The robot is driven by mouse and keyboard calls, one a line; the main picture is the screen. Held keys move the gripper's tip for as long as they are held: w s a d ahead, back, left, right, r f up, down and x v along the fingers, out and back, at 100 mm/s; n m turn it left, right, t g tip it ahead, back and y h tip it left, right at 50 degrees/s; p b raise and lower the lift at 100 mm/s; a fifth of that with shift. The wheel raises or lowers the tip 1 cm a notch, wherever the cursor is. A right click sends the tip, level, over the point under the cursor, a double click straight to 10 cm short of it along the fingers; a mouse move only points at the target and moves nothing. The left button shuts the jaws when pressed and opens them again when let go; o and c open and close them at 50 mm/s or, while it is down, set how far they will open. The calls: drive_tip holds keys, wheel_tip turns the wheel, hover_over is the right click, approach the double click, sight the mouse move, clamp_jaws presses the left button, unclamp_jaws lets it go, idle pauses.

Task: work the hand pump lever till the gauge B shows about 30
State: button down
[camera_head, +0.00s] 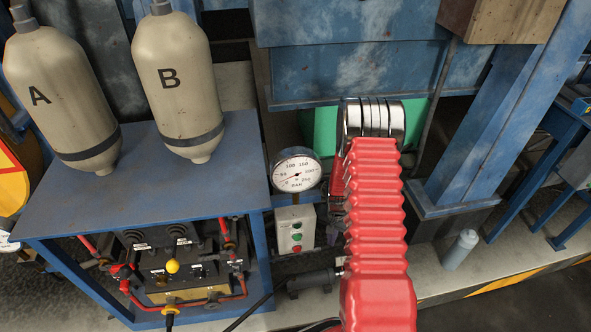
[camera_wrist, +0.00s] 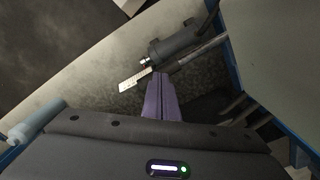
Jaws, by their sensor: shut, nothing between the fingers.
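A round white gauge in BAR (camera_head: 297,170) stands at the middle of the head view. Its needle points to the low left part of the scale; I cannot read the value exactly or see a letter B on it. A dark grey cylinder, which looks like the hand pump (camera_head: 312,282), lies low in the head view. It also shows in the wrist view (camera_wrist: 176,44), with a bright metal end and dark bars beside it. I cannot tell which part is the lever. My gripper (camera_wrist: 160,76) is shut and empty, its purple fingers pointing toward the cylinder. Contact is not visible.
Tanks A (camera_head: 62,95) and B (camera_head: 178,80) stand on a blue bench (camera_head: 215,180) with valves and red pipes below. A button box (camera_head: 295,228) is under the gauge.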

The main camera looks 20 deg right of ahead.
drive_tip(key=shift+f, duration=2.6)
drive_tip(key=shift+r, duration=3.25)
